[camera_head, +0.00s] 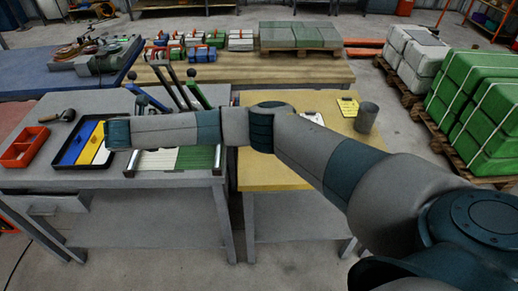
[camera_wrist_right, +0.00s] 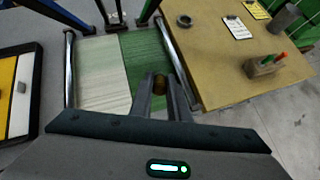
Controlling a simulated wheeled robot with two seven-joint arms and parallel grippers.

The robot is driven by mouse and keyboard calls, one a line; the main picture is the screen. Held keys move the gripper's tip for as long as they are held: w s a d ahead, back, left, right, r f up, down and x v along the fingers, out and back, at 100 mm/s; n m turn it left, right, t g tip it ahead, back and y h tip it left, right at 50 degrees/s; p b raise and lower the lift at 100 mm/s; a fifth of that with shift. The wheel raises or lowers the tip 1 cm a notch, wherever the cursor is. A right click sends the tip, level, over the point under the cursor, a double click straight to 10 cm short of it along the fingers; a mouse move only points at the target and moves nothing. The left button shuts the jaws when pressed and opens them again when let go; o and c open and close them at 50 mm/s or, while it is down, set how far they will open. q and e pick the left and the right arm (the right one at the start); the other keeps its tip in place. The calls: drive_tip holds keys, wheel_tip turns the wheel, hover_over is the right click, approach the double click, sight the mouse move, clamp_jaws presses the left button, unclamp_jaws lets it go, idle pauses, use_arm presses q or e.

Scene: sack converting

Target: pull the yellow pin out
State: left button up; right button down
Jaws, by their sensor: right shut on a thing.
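In the wrist view my right gripper (camera_wrist_right: 161,92) points down over the green half of a white-and-green striped panel. Its fingers are shut on a small brownish-yellow piece (camera_wrist_right: 159,84), which looks like the yellow pin; the fingers hide most of it. I cannot tell whether it still sits in a hole. The striped panel (camera_wrist_right: 100,75) lies between two metal rails and also shows in the head view (camera_head: 196,158). There my right arm crosses it from the right and hides the gripper's fingers. My left gripper is not in view.
A black tray with blue, yellow and white sections (camera_head: 82,146) and a red bin (camera_head: 24,147) sit left on the grey bench. Several levers (camera_head: 172,82) rise behind the panel. A wooden-topped table (camera_wrist_right: 232,66) adjoins on the right, with a grey cup (camera_head: 366,117).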

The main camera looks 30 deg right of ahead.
sight(259, 166)
drive_tip(key=d+f+n+t, duration=0.1)
drive_tip(key=d+f, duration=0.1)
drive_tip(key=d, duration=0.2)
drive_tip(key=d+f+n+t+p, duration=0.1)
drive_tip(key=d+f+t, duration=0.1)
drive_tip(key=d, duration=0.2)
drive_tip(key=s+d+f+n+t+y, duration=0.1)
drive_tip(key=d+f+n+t, duration=0.1)
drive_tip(key=d, duration=0.2)
drive_tip(key=shift+s, duration=0.1)
drive_tip(key=s+d+f, duration=0.2)
drive_tip(key=d, duration=0.2)
drive_tip(key=s+d+f+t+p, duration=0.1)
drive_tip(key=s+d+f, duration=0.2)
drive_tip(key=d, duration=0.1)
drive_tip(key=s+d+f+t, duration=0.1)
drive_tip(key=s+d+f, duration=0.1)
drive_tip(key=d, duration=0.2)
drive_tip(key=shift+s+d+f+n+h+p, duration=0.2)
drive_tip(key=shift+s+f+n+h+p, duration=0.1)
drive_tip(key=shift+n, duration=0.1)
drive_tip(key=shift+f, duration=0.1)
wheel_tip(259, 166, down, 6)
drive_tip(key=b, duration=0.6)
drive_tip(key=c, duration=1.6)
unclamp_jaws()
